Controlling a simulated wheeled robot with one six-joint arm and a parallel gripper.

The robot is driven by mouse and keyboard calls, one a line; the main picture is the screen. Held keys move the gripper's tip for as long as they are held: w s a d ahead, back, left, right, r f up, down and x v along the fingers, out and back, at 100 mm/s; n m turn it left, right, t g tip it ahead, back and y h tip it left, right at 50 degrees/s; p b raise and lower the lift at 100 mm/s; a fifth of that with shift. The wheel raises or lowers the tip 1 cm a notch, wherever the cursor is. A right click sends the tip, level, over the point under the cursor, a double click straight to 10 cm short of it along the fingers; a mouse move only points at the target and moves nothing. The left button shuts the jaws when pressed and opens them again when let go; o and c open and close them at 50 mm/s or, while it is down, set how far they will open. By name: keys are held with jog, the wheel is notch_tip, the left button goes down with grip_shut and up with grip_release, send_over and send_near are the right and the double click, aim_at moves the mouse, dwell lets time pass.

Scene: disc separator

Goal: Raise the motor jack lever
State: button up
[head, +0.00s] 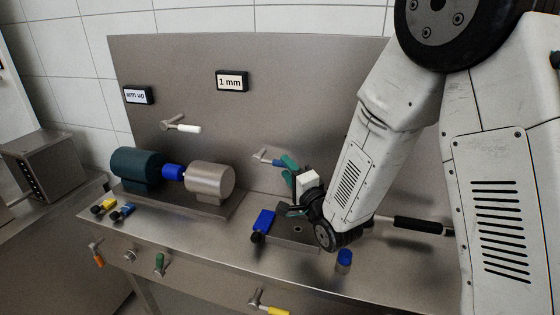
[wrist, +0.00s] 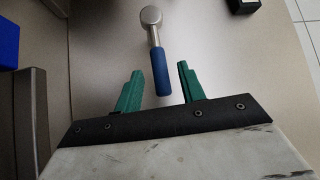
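My gripper (head: 288,170) has green fingers that stand apart with a gap between them. In the wrist view the gripper (wrist: 160,69) has a blue-handled lever (wrist: 160,72) between its fingertips, with clear space on both sides of the handle. In the head view this lever (head: 270,160) sticks out from the steel back panel, its blue grip right at the fingertips and partly covered by them. No contact shows. No label marks any lever as the motor jack lever, so I cannot tell which one it is.
A white-handled lever (head: 183,127) is on the panel at left. A dark green motor (head: 138,170) joins a steel cylinder (head: 211,178) on the bench. Orange (head: 97,255), green (head: 160,264) and yellow (head: 270,308) handles line the front. A black handle (head: 420,224) is behind my arm.

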jog(key=x, duration=0.4)
jog(key=shift+w+a+r, duration=0.1)
jog(key=shift+w+a, duration=0.1)
jog(key=shift+w, duration=0.15)
jog(key=shift+c, duration=0.3)
